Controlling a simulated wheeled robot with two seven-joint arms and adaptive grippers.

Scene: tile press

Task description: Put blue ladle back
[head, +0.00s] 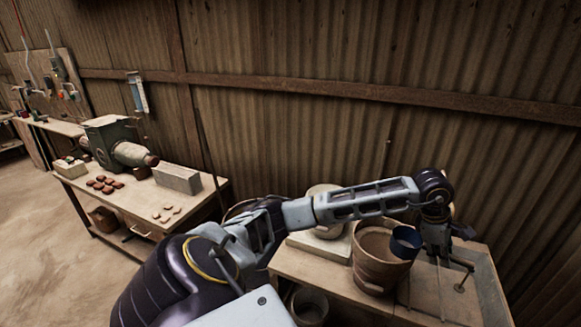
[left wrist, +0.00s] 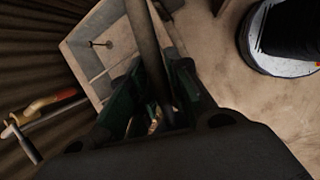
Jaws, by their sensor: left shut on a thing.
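The blue ladle's cup (head: 407,242) shows in the head view at the right rim of a brown clay bucket (head: 378,257). I cannot tell whether it touches the rim. My left gripper (head: 438,242) is just right of the cup, over the right part of the bench. In the left wrist view, the dark green fingers (left wrist: 157,100) are shut around a grey-brown shaft (left wrist: 146,45), which looks like the ladle's handle. The cup is not clear in that view, and the fingers hide part of the shaft. My right gripper is not in view.
The bucket stands on a wooden bench (head: 290,262) against a corrugated wall, beside a pale slab with a round pot (head: 325,228). A shallow tray (left wrist: 85,42) lies near my left gripper. Another bench with a green machine (head: 108,140) and tiles stands at left. Floor is clear there.

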